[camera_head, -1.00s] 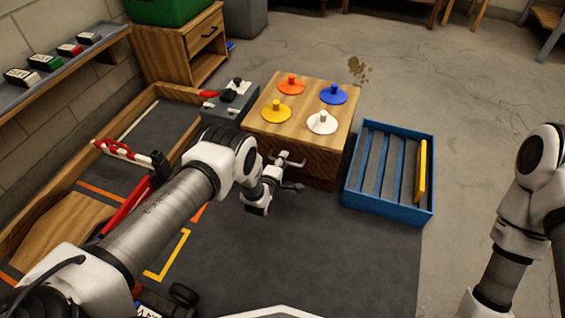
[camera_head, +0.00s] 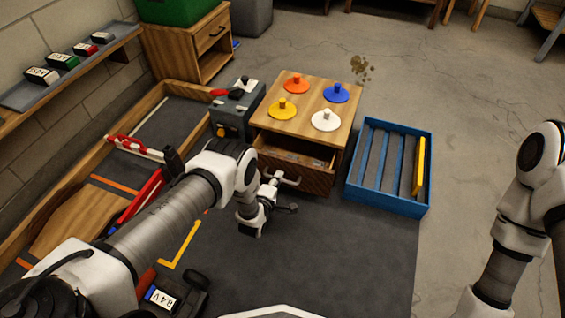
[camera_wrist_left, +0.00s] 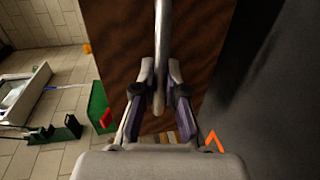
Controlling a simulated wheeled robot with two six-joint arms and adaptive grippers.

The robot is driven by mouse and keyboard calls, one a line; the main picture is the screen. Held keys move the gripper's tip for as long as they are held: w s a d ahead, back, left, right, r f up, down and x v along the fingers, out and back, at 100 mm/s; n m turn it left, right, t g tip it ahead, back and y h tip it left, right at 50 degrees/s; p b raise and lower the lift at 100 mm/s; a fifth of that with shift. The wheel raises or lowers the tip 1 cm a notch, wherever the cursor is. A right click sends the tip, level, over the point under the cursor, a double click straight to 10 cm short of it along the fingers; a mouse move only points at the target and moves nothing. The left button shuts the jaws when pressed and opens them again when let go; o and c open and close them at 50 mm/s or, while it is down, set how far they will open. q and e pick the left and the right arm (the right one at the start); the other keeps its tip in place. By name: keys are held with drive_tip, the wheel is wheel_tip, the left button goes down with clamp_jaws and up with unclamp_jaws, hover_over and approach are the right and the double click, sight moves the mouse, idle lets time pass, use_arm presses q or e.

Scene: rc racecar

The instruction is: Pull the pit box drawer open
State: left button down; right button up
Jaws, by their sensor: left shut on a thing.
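The pit box (camera_head: 330,102) is a wooden cabinet with orange, blue, yellow and white knobbed discs on its top. Its drawer (camera_head: 306,175) stands partly open toward me, with a dark gap and some contents showing behind its front. The drawer handle (camera_head: 284,178) is a metal bar on that front. My left gripper (camera_head: 272,187) is at the handle. In the left wrist view my left gripper (camera_wrist_left: 160,92) has its fingers closed on both sides of the handle (camera_wrist_left: 160,60), before the brown drawer front (camera_wrist_left: 112,40). My right arm shows at the right edge, its gripper out of frame.
A blue slatted crate (camera_head: 387,204) with a yellow bar stands right of the pit box. A grey toolbox (camera_head: 238,110) stands to its left. A black car part (camera_head: 180,293) with a battery lies near my left arm. The dark mat (camera_head: 350,250) in front is clear.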

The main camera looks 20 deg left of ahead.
use_arm(q)
drive_tip(key=f+p+v, duration=0.2)
drive_tip(key=p+v, duration=0.2)
drive_tip(key=v, duration=0.6)
drive_tip(key=shift+s+p, duration=0.35)
drive_tip(key=shift+s, duration=0.15)
drive_tip(key=c, duration=1.2)
unclamp_jaws()
drive_tip(key=v, duration=1.2)
drive_tip(key=shift+f, duration=0.1)
